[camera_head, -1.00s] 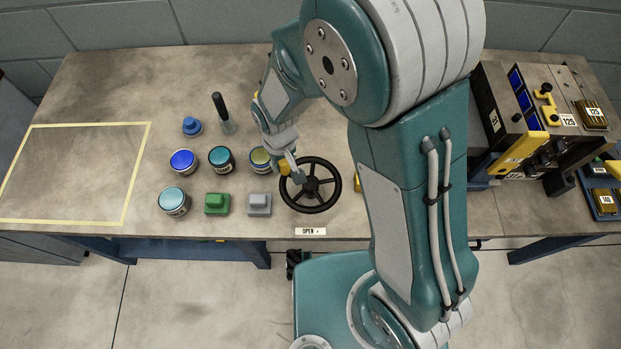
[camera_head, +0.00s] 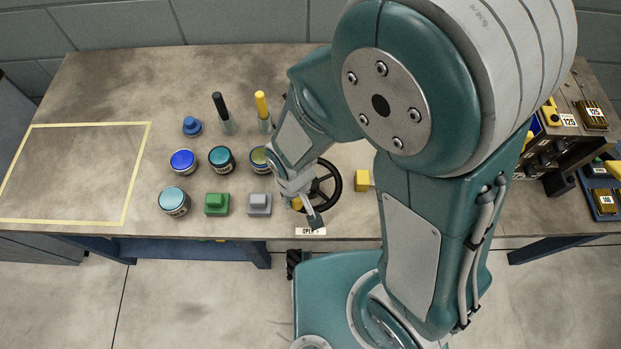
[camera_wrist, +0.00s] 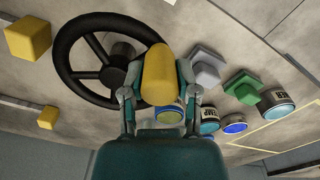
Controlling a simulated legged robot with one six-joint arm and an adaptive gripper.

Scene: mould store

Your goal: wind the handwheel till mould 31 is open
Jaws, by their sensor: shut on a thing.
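The black handwheel (camera_head: 334,186) lies flat near the bench's front edge, partly covered by my gripper. In the wrist view its rim and spokes (camera_wrist: 62,52) show at upper left. My gripper (camera_head: 305,207) is at the wheel's lower left in the head view. In the wrist view my gripper (camera_wrist: 157,88) is shut on the wheel's yellow knob (camera_wrist: 158,70), one finger on each side. The OPEN label (camera_head: 311,231) is on the bench's front edge, partly covered by my gripper. Mould 31 is hidden behind my arm in the head view.
Left of the wheel stand several paint pots, among them a blue-topped one (camera_head: 184,161), plus a green block (camera_head: 216,203) and a grey block (camera_head: 259,203). A yellow block (camera_head: 362,181) sits right of the wheel. The taped area (camera_head: 128,195) at far left is empty.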

